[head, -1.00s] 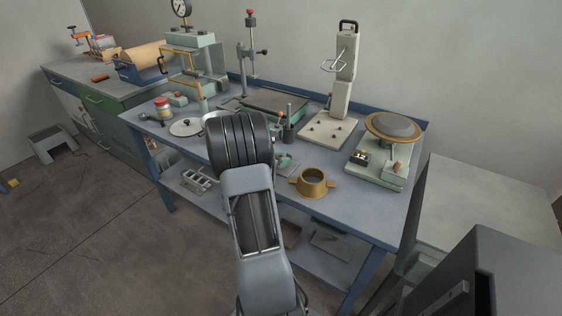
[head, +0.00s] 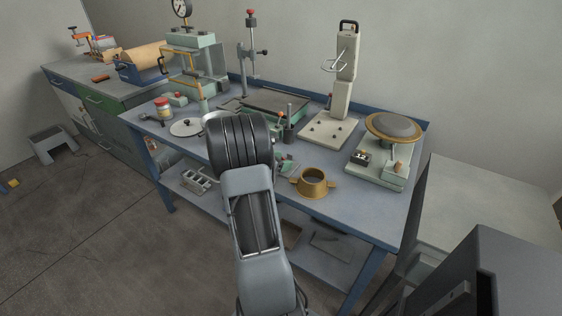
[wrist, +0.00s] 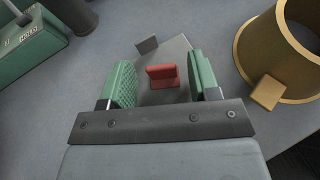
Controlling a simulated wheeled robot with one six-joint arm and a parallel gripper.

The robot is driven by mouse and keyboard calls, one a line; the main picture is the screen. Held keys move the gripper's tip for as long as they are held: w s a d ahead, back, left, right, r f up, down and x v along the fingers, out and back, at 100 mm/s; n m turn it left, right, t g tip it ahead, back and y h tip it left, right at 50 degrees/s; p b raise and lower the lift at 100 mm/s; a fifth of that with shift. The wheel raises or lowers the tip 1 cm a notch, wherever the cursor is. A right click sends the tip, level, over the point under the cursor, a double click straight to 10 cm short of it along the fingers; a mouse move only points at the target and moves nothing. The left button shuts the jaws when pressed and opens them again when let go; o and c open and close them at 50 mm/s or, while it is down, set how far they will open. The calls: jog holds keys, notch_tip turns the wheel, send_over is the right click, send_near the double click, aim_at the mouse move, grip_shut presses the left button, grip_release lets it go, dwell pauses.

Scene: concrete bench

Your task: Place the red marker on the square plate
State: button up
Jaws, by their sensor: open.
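In the wrist view, the red marker (wrist: 162,76) is a small red angled piece lying between my fingers. It appears to rest on the grey square plate (wrist: 178,50), which lies on the bench top and is partly hidden by my fingers. My gripper (wrist: 163,78) is open, with its green finger pads on either side of the marker and a visible gap at each side. In the head view my own arm hides most of the gripper and the marker.
A brass ring with lugs (head: 312,183) stands close to the right of my gripper; it also shows in the wrist view (wrist: 268,55). A green instrument (wrist: 30,38) and a dark round post (wrist: 76,14) are at the upper left there. A scale-like device (head: 382,165) stands further right.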

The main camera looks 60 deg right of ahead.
jog(key=shift+r, duration=0.15)
jog(key=p+v, duration=0.1)
jog(key=v, duration=0.9)
jog(key=shift+w+a+r, duration=0.1)
jog(key=shift+a+r, duration=0.15)
jog(key=shift+a, duration=0.05)
jog(key=shift+w+a+r, duration=0.2)
jog(key=shift+a+r, duration=0.05)
jog(key=shift+a, duration=0.55)
jog(key=s+a+r+m+t+y, duration=0.1)
jog(key=a+m+t+y, duration=0.3)
jog(key=a, duration=1.2)
jog(key=s+a+r+m+t+y, duration=0.2)
jog(key=a+m+y, duration=0.6)
jog(key=a, duration=0.9)
jog(key=shift+s+m+t+y, duration=0.3)
jog(key=shift+s+m+t, duration=0.45)
jog(key=shift+t, duration=0.45)
